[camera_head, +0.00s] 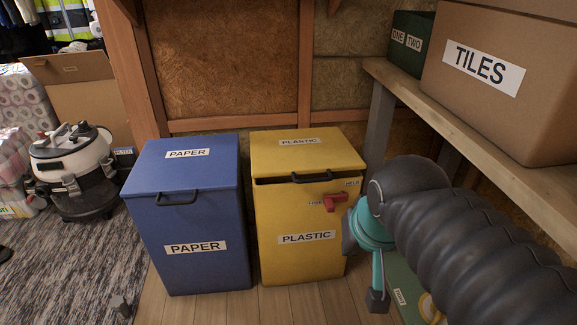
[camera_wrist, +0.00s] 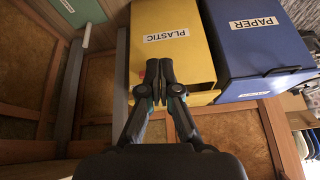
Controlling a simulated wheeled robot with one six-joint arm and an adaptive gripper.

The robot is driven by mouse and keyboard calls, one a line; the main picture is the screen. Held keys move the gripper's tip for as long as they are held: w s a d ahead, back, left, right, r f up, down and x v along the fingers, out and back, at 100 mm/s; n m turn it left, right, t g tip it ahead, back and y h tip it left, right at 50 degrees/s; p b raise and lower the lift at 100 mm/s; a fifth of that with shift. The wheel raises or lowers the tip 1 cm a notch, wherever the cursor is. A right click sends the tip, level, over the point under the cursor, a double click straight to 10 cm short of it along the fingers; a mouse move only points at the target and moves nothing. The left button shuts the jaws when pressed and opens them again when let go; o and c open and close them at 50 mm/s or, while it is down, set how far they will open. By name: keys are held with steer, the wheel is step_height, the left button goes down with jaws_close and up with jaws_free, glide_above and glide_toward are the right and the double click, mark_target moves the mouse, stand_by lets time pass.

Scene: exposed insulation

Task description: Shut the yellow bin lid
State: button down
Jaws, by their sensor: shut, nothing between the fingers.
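The yellow bin (camera_head: 298,262) marked PLASTIC stands on the wooden floor in the head view. Its yellow lid (camera_head: 315,155) with a black handle (camera_head: 312,176) lies nearly level, with a dark gap along the front edge, so it is slightly raised. A red latch (camera_head: 335,202) sits on the upper right of the front face. In the wrist view, my gripper (camera_wrist: 159,66) is shut and empty, its fingertips in front of the yellow bin (camera_wrist: 190,62); whether they touch it I cannot tell. In the head view my arm hides most of the gripper.
A blue bin (camera_head: 205,270) marked PAPER stands close on the left with its lid down. A wooden shelf (camera_head: 480,135) on the right carries a TILES box (camera_head: 500,110) and a green box (camera_head: 408,60). A vacuum cleaner (camera_head: 75,165) stands at left.

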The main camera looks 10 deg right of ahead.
steer(key=w+r+m+g+p, duration=0.25)
steer(key=w+r+m, duration=0.55)
steer(key=w, duration=0.5)
steer(key=m+g+p, duration=0.2)
steer(key=m+p, duration=0.1)
steer(key=m, duration=0.5)
glide_toward(312, 180)
steer(key=f, duration=0.2)
steer(key=f+b, duration=0.1)
steer(key=f, duration=0.4)
steer(key=shift+w+f+b, duration=0.1)
steer(key=shift+w+b, duration=0.2)
steer(key=shift+w, duration=0.05)
